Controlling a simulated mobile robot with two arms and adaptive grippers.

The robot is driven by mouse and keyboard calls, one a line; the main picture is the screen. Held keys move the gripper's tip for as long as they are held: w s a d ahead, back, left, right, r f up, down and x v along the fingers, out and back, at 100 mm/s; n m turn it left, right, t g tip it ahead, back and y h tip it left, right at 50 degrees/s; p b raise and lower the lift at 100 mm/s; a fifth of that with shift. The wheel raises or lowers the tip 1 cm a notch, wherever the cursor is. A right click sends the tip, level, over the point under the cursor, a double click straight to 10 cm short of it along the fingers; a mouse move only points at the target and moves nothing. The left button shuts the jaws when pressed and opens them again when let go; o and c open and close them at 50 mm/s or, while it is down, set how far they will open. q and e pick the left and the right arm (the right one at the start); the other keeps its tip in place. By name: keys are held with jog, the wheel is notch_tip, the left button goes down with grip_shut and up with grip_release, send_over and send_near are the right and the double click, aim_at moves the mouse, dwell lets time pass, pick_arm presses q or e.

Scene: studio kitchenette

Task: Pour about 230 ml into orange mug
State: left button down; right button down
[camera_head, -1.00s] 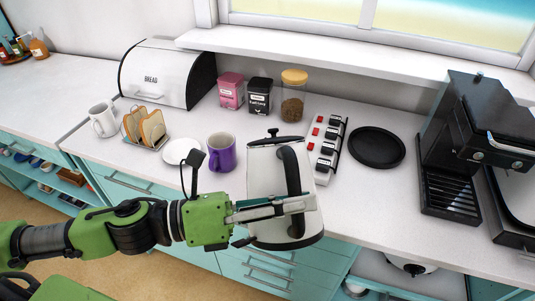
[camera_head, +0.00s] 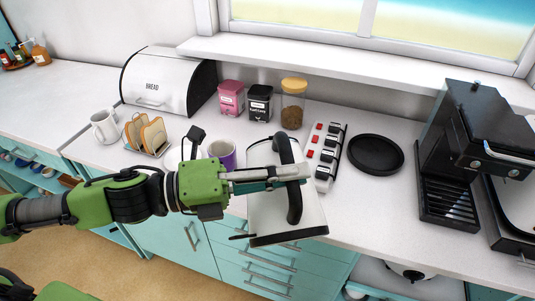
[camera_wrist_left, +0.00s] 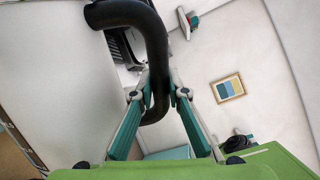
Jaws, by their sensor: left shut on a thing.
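A white kettle (camera_head: 275,215) with a black base and a black handle (camera_head: 291,170) is in the head view. My left gripper (camera_head: 303,173) is shut on the handle. In the left wrist view the black handle (camera_wrist_left: 157,50) passes between the fingers of my left gripper (camera_wrist_left: 160,97). A purple mug (camera_head: 224,150) stands on the counter just left of the kettle, its lower part hidden by my gripper. The other mug (camera_head: 104,127) is white, at the far left. No stream of liquid shows. My right gripper is out of view.
A toast rack (camera_head: 148,136) and a mostly hidden white plate (camera_head: 178,152) are left of the purple mug. A power strip (camera_head: 325,155), a black round tray (camera_head: 376,154) and a coffee machine (camera_head: 470,150) stand to the right. Canisters and a bread box (camera_head: 165,82) line the back.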

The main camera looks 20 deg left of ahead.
aim_at(288, 159)
pick_arm(q)
jog(key=shift+w+a+r+n+p, duration=0.25)
jog(key=shift+w+r+n+p, duration=0.15)
jog(key=shift+r+p, duration=0.35)
jog(key=shift+w+a+r+n+p, duration=0.25)
jog(key=shift+w+r+p, duration=0.25)
jog(key=shift+p, duration=0.35)
jog(key=shift+n, duration=0.95)
jog(key=shift+w+a+r+p, duration=0.25)
jog(key=shift+w+r+p, duration=0.35)
jog(key=shift+p, duration=0.45)
jog(key=shift+w+a+r+p, duration=0.3)
jog(key=shift+w+r+p, duration=0.25)
jog(key=shift+p, duration=0.5)
jog(key=shift+w+a+r+p, duration=0.25)
jog(key=shift+w+r+p, duration=0.35)
jog(key=shift+p, duration=0.45)
jog(key=shift+w+a+r+p, duration=0.15)
jog(key=shift+r+p, duration=0.05)
jog(key=shift+p, duration=0.25)
jog(key=shift+s, duration=0.2)
jog(key=shift+r+n, duration=0.1)
jog(key=shift+n, duration=0.2)
jog(key=shift+w+r+n+p, duration=0.3)
jog(key=shift+w+p, duration=0.15)
jog(key=shift+p, duration=0.4)
